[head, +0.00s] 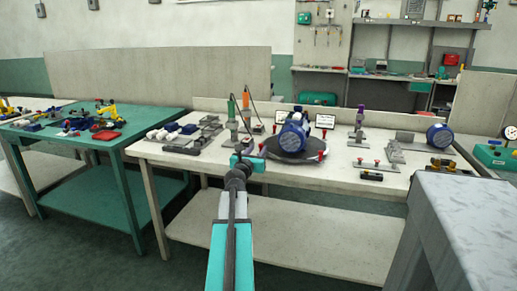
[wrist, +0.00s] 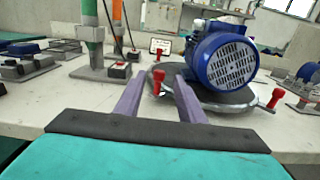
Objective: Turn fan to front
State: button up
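A blue motor (head: 292,137) stands on a round dark turntable (head: 279,155) on the pale workbench. In the wrist view the motor (wrist: 212,50) shows its round slotted fan cover (wrist: 232,66), facing toward the camera and somewhat right. The turntable rim (wrist: 230,106) carries upright red-topped handles. One red handle (wrist: 158,80) appears in the gap between my fingertips; whether it is between them or just beyond, I cannot tell. My gripper (wrist: 158,84) is open, its two fingers apart, and no finger visibly touches the handle. In the head view my gripper (head: 243,160) is at the turntable's front left.
Left of the turntable stand posts with green (wrist: 89,22) and orange tops, beside a small red-button box (wrist: 119,69). A second blue motor (head: 439,136) and clamp fixtures lie to the right. A green table (head: 125,125) stands left. The bench front edge is mostly clear.

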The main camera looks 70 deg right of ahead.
jog(key=a, duration=0.8)
jog(key=shift+a+p, duration=0.15)
jog(key=shift+p, duration=0.2)
jog(key=shift+w, duration=0.1)
dwell(0.3)
